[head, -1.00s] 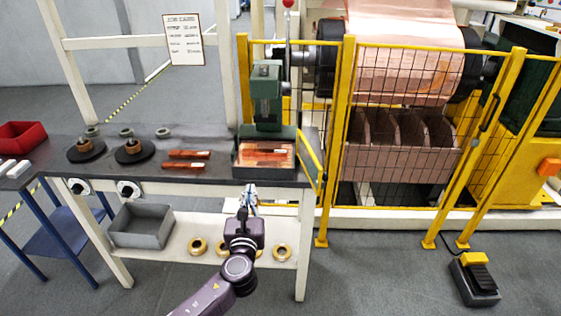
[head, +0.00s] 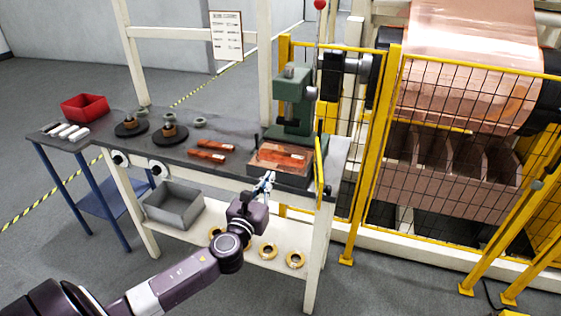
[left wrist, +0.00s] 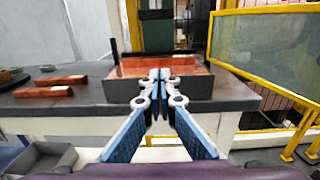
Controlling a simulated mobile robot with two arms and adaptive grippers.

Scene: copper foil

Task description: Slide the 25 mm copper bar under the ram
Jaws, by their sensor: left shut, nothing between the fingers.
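The green press (head: 293,98) stands at the right end of the dark bench. Two more copper bars, one farther back (head: 213,144) and one nearer (head: 207,155), lie on the bench to the left. I cannot tell which bar is 25 mm. My left gripper (head: 268,176) is shut and empty at the tray's front side. In the left wrist view its closed fingertips (left wrist: 159,75) overlap the tray. My right gripper is out of view.
A yellow mesh guard (head: 450,140) stands right of the bench, and a yellow-framed panel (left wrist: 265,45) flanks the tray. Black discs (head: 170,135) and a red bin (head: 85,107) are farther left. A grey bin (head: 172,205) and brass rings (head: 267,251) are on the lower shelf.

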